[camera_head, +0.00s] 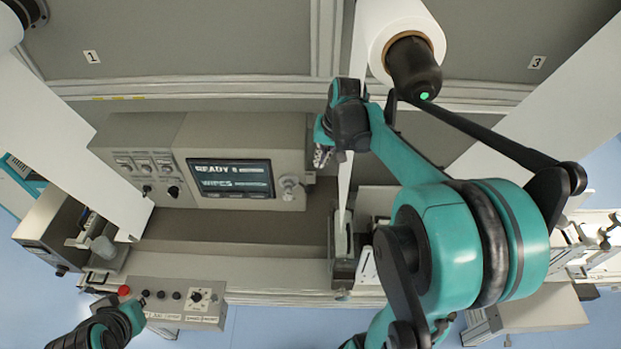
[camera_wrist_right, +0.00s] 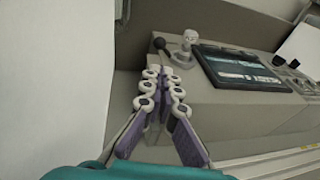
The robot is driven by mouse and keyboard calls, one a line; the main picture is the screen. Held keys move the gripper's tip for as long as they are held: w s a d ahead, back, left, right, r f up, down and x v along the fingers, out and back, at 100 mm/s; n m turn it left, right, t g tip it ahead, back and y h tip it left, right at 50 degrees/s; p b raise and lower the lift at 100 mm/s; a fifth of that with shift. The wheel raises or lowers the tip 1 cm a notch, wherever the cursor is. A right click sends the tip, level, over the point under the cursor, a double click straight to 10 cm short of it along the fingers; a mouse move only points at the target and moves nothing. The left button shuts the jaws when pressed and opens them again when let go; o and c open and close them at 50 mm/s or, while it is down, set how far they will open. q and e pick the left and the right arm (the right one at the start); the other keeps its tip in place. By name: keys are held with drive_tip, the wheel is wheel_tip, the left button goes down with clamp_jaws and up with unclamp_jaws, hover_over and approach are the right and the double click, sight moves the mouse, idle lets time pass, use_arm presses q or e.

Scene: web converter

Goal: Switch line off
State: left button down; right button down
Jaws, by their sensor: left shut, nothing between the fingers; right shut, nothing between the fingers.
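A grey control box (camera_head: 240,150) stands left of centre, with a lit screen (camera_head: 230,178) reading READY and WIPES, small switches on its left and a pale knob (camera_head: 290,187) at its right end.
A white roll (camera_head: 375,25) on a dark spindle hangs at the top, its web running down beside my right gripper. A metal guide (camera_head: 343,245) stands below. White sheets (camera_head: 65,145) slope at both sides. A grey shelf (camera_head: 230,232) lies bare before the box.

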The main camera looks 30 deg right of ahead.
sight(312, 189)
drive_tip(key=p+x, duration=0.1)
drive_tip(key=x, duration=1.3)
drive_tip(key=shift+s+d, duration=0.1)
drive_tip(key=shift+f, duration=0.1)
drive_tip(key=shift+s+d+f+t+y+b, duration=0.15)
drive_tip(key=shift+f+y+b, duration=0.25)
drive_tip(key=shift+b, duration=0.45)
drive_tip(key=shift+s+d+f+t+y+b, duration=0.15)
drive_tip(key=shift+f+t+y+b, duration=0.2)
drive_tip(key=shift+b, duration=0.45)
drive_tip(key=w+a+f+t+y+b, duration=0.2)
drive_tip(key=f+b, duration=0.8)
drive_tip(key=b, duration=0.9)
drive_tip(key=shift+w+a+f+m+t+y, duration=0.2)
drive_tip(key=shift+a+m+t+y, duration=0.35)
drive_tip(key=shift+y, duration=0.8)
drive_tip(key=shift+a, duration=0.2)
